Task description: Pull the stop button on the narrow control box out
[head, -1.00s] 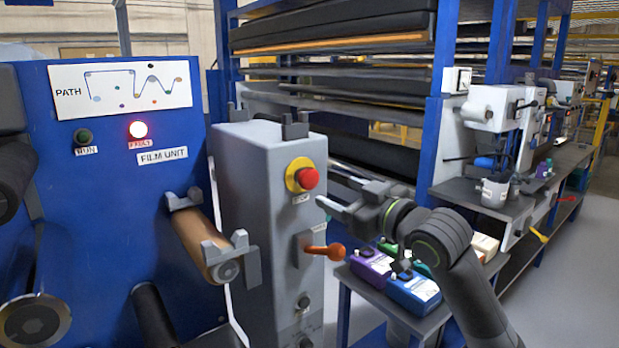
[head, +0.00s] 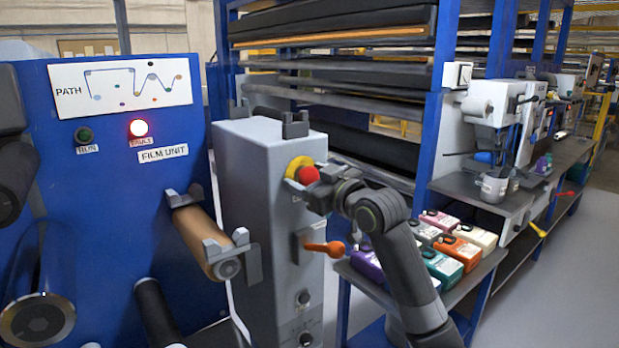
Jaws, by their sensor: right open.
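The narrow control box (head: 252,200) is a tall grey cabinet in the middle of the head view. Its stop button (head: 306,174) is a red knob on a yellow round base (head: 293,166), high on the box's front face. My right gripper (head: 318,184) is open, with its fingers at the red knob, coming from the right. The fingers partly overlap the knob's right and lower edge; I cannot tell whether they touch it. My left gripper is not in view.
An orange lever handle (head: 326,248) sticks out of the box below the button, close under my right arm. The blue film unit (head: 105,200) with a lit red fault lamp (head: 138,128) stands left. A low table with several coloured cartridges (head: 443,267) is at right.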

